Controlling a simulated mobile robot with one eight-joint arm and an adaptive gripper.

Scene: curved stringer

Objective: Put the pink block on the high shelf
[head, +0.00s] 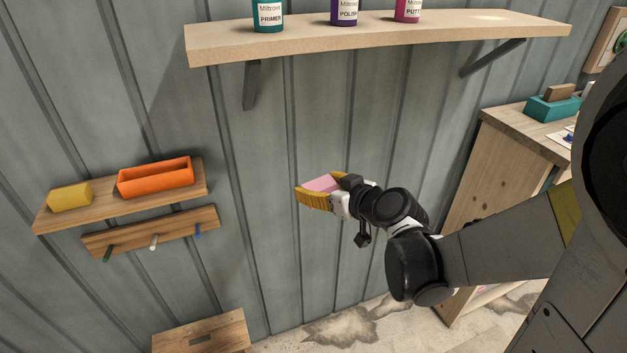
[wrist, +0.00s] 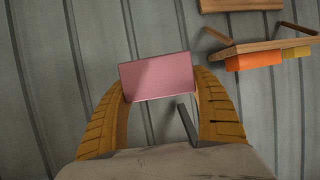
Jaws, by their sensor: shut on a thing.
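The pink block (head: 322,184) is held between the yellow fingers of my gripper (head: 316,192), in the middle of the head view. In the wrist view the pink block (wrist: 157,77) sits between both fingertips (wrist: 162,88), which press on its two ends. The high shelf (head: 400,38) is a long wooden board on the wall at the top of the head view. My gripper and the block are below the shelf's underside, in front of the ribbed wall, apart from both.
The high shelf bears three bottles, teal (head: 268,14), purple (head: 344,10) and pink (head: 407,9); its right end looks clear. Dark brackets (head: 250,86) brace it underneath. A low shelf (head: 120,202) at left holds a yellow block (head: 70,197) and an orange bin (head: 156,178). A wooden cabinet (head: 500,165) stands right.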

